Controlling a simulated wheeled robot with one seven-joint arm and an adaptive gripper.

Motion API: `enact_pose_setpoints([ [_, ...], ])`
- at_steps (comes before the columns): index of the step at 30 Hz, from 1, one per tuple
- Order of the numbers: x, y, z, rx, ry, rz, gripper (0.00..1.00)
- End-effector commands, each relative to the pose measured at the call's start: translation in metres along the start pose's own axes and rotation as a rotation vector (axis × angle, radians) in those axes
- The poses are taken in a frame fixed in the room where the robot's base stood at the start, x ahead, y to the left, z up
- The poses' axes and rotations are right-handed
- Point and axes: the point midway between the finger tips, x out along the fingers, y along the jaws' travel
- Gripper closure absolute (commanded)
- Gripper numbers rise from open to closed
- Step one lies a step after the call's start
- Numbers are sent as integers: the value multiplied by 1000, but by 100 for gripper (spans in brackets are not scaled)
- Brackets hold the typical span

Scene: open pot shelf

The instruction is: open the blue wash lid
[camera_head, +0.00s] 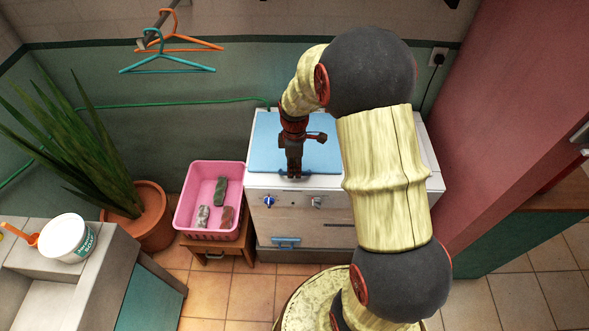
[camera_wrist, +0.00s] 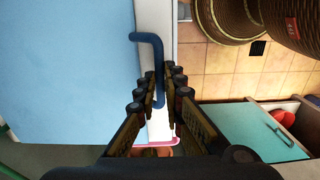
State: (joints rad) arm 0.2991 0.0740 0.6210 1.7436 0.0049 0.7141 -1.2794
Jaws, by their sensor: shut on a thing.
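The blue lid (camera_head: 262,148) lies flat on top of the white washer (camera_head: 436,183). It fills the left of the wrist view (camera_wrist: 65,70). A darker blue bar handle (camera_wrist: 152,42) stands at the lid's front edge, beside a white strip of the washer top. My gripper (camera_head: 294,174) is over the front edge of the lid. In the wrist view its two fingers (camera_wrist: 164,88) are on either side of the handle, shut on it near its lower end. In the head view the fingers hide the handle.
A pink basket (camera_head: 182,222) with several bars stands left of the washer on a small wooden stand (camera_head: 214,254). A potted plant (camera_head: 150,215) and a grey counter with a white tub (camera_head: 66,238) are further left. A red wall (camera_head: 500,120) is right. Hangers (camera_head: 170,58) hang above.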

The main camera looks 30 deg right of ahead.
Motion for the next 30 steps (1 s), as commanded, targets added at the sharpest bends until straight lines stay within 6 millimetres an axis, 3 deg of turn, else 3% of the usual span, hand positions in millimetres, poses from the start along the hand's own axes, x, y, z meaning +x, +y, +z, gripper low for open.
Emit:
enact_pose_setpoints([
  [8, -35, 8, 0, 2, 1, -78, 100],
  [20, -107, 34, 0, 1, 2, -267, 100],
  [30, -171, 79, 0, 0, 1, -258, 100],
])
